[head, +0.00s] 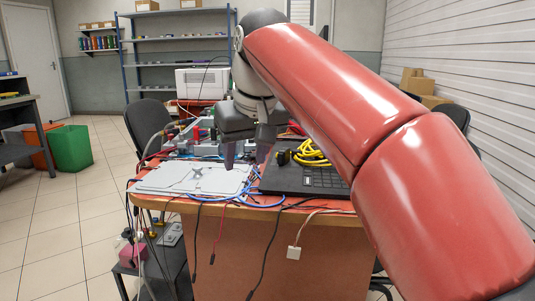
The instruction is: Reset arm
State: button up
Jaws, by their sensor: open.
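My red arm reaches in from the lower right across the view. My gripper (245,160) hangs over the front part of the table (340,208), fingers pointing down. The fingers are apart and nothing shows between them. Behind and left of the gripper stands equipment with hoses and cables (180,140), partly hidden. The gripper hides part of the table behind it, so I cannot tell its exact height above the surface.
A flat grey plate (195,179) and a black laptop (310,181) lie on the table, with yellow coiled cable (311,153) on the laptop. Blue cables (235,198) lie between; others dangle over the front edge. Chairs stand on both sides. Floor (60,230) at left is clear.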

jog(key=s+d+f+m+t+h+p, duration=0.1)
jog(key=s+d+f+m, duration=0.4)
jog(key=s+d+f, duration=1.4)
notch_tip(320, 180, down, 3)
jog(key=shift+s+r+h+p, duration=0.1)
jog(key=shift+s+h+p, duration=0.3)
jog(key=shift+p, duration=0.7)
jog(key=shift+w+d, duration=0.1)
